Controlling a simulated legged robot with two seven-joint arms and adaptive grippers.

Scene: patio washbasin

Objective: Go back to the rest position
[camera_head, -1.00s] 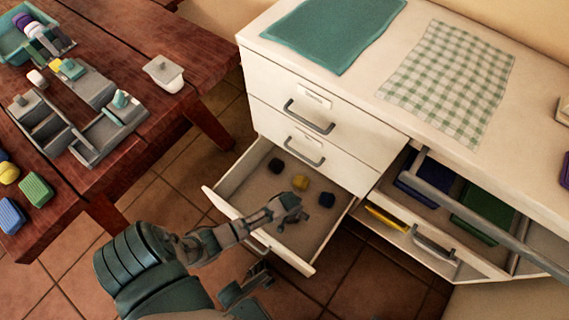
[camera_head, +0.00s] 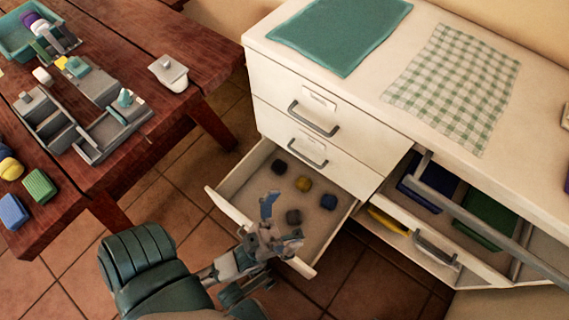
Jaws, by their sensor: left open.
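My left gripper (camera_head: 281,224) is open over the front part of the open lower drawer (camera_head: 225,206) of the white cabinet. Its fingers are spread and hold nothing. My right gripper cannot be made out.
On the right, another open drawer (camera_head: 437,252) holds blue and green items. The countertop carries a teal mat (camera_head: 340,35) and a checked cloth (camera_head: 455,85). A wooden table (camera_head: 215,65) at left bears a grey caddy (camera_head: 112,132) and several small items. Tiled floor lies between.

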